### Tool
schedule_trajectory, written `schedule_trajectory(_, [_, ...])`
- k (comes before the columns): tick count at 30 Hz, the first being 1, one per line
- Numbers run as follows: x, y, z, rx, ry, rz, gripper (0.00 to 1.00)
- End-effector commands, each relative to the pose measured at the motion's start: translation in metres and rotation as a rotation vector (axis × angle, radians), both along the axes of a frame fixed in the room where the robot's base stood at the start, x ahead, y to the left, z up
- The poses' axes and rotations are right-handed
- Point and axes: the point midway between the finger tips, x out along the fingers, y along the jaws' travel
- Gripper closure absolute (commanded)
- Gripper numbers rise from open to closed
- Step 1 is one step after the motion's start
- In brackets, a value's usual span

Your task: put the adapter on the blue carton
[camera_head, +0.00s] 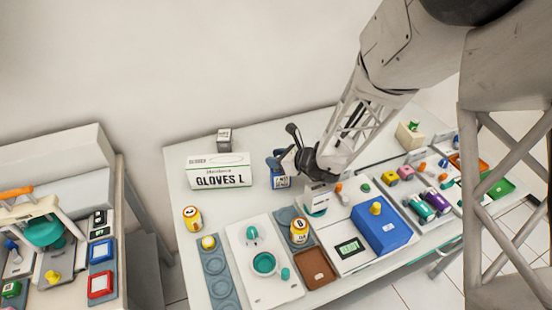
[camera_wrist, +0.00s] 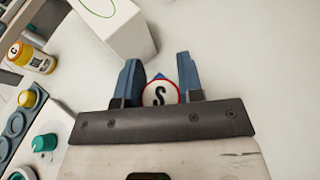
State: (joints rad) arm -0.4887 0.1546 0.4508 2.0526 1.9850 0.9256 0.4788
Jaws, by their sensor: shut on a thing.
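The blue carton (camera_head: 396,236) lies on the right half of the table, with a small yellow piece (camera_head: 375,208) standing on top. My gripper (camera_head: 280,167) is left of the carton, near the back of the table. In the wrist view its two blue fingers (camera_wrist: 159,82) are shut on a small round piece (camera_wrist: 160,94) with a white face, a red rim and a black S. I cannot tell for sure whether this piece is the adapter. In the head view a blue and white labelled part (camera_head: 281,182) shows at the fingers; its lower side is unclear.
A white gloves box (camera_head: 218,177) stands left of my gripper; it also shows in the wrist view (camera_wrist: 112,27). A white cup-sized box (camera_head: 224,139) stands behind.

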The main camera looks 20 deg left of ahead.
Motion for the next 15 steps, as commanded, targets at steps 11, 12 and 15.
schedule_trajectory(11, [0.0001,0.0,-0.0017,0.0,0.0,0.0,0.89])
schedule_trajectory(12, [0.0001,0.0,-0.0027,0.0,0.0,0.0,0.89])
schedule_trajectory(15, [0.0001,0.0,-0.0028,0.0,-0.001,-0.001,0.55])
